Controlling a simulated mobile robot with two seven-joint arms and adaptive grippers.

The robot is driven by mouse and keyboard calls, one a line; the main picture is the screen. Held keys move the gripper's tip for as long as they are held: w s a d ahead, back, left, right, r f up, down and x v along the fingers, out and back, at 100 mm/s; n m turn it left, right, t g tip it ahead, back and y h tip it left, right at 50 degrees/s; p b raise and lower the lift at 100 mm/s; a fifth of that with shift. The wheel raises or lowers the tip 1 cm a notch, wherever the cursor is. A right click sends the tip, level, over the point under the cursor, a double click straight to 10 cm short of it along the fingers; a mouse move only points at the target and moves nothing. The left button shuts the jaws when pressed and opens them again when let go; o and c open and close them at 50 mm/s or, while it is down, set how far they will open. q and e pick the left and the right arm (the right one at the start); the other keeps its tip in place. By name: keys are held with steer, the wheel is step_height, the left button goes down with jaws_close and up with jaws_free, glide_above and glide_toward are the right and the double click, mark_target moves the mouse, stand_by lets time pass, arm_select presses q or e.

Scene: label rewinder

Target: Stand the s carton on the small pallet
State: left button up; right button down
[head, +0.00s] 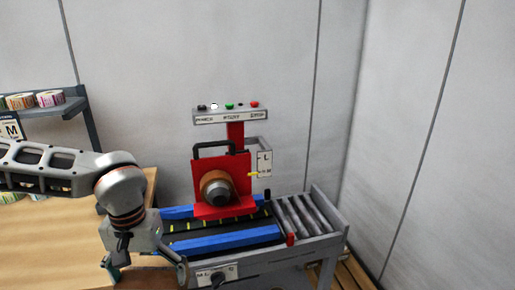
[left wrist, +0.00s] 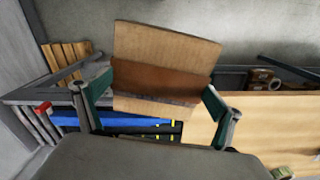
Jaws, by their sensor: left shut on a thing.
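My left gripper (head: 146,272) is at the bottom of the head view, in front of the label machine's left end. In the left wrist view the left gripper (left wrist: 157,100) is shut on a brown cardboard carton (left wrist: 165,45), with a green-padded finger on each side. No size letter shows on the carton's visible faces. A wooden slatted pallet (head: 352,272) shows partly at the lower right, beyond the roller end. Its slats also show in the left wrist view (left wrist: 66,60). My right gripper is not in view.
The red label machine (head: 222,180) stands over a blue-railed conveyor (head: 228,239) with grey rollers (head: 305,215) at its right end. A wooden table (head: 60,235) and a shelf with label rolls (head: 35,100) are on the left. Grey walls close the back and right.

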arm_select(q)
steer(key=shift+w+a+r+m, duration=0.1)
steer(key=shift+w+a+m, duration=0.05)
steer(key=shift+a+m, duration=0.15)
steer(key=s+d+r+m, duration=0.1)
steer(key=d+r+m, duration=0.35)
steer(key=d, duration=0.35)
steer(key=s+d+r+m, duration=0.1)
steer(key=d+r+m, duration=0.2)
steer(key=d+r, duration=0.45)
steer(key=a+r+n, duration=0.3)
steer(key=a+r, duration=0.1)
steer(key=w+d+n, duration=0.5)
steer(key=w+d, duration=0.2)
steer(key=d, duration=0.6)
steer(key=a+f, duration=0.3)
steer(key=a, duration=0.3)
steer(key=a+f, duration=0.4)
steer(key=a, duration=0.2)
steer(key=s+a+f, duration=0.1)
steer(key=a+f, duration=0.3)
steer(key=a, duration=0.2)
steer(key=shift+a+f, duration=0.2)
steer(key=shift+f, duration=0.05)
steer(key=shift+m, duration=0.25)
steer(key=s+a+f, duration=0.1)
steer(key=a, duration=0.1)
steer(key=s+a+f, duration=0.1)
steer(key=a+f, duration=0.1)
steer(key=s+a+f, duration=0.2)
